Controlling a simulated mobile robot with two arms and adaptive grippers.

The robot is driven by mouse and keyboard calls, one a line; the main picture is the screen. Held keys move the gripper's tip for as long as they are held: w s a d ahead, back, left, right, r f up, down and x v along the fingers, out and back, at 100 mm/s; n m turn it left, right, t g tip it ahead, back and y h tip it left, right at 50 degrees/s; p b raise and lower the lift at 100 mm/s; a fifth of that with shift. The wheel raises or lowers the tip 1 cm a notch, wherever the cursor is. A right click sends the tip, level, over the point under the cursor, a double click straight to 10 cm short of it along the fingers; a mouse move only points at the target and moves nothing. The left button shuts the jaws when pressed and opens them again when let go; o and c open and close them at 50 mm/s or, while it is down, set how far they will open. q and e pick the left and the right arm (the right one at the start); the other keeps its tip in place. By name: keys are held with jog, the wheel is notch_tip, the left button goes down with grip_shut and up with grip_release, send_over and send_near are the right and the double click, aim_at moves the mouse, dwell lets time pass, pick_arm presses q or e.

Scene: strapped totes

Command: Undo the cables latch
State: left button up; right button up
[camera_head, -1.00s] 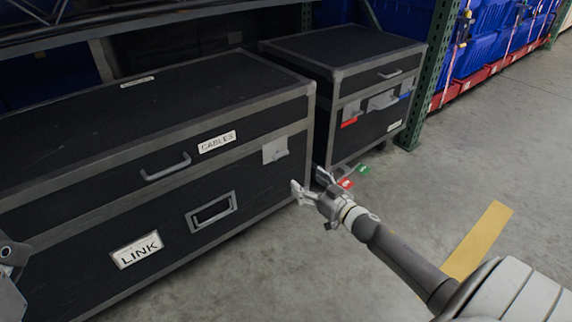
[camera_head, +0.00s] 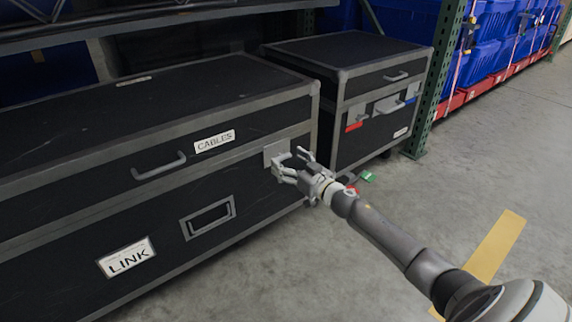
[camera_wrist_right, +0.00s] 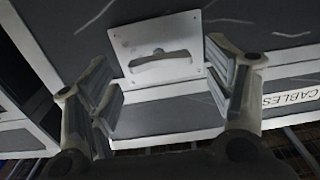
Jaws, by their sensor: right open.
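The black case with grey edging (camera_head: 70,205) carries a CABLES label (camera_head: 214,141) on its lid front. Its latch is a light metal plate (camera_head: 275,152) right of the label, across the lid seam, partly covered by my right gripper in the head view. In the right wrist view the latch plate (camera_wrist_right: 128,38) has a raised curved handle (camera_wrist_right: 160,61) lying across it. My right gripper (camera_head: 286,168) is open and empty in front of the latch. In the right wrist view its fingers (camera_wrist_right: 160,85) stand on both sides of the plate, apart from the handle. My left gripper is not in view.
A second black case (camera_head: 350,55) with red and blue latch tabs stands behind to the right. A green tag (camera_head: 368,177) lies on the floor by it. A shelf beam (camera_head: 150,20) runs above the cases. Open floor with a yellow stripe (camera_head: 492,250) lies right.

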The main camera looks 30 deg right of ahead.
jog(key=shift+w, duration=0.9)
jog(key=shift+c, duration=0.3)
jog(key=c, duration=0.9)
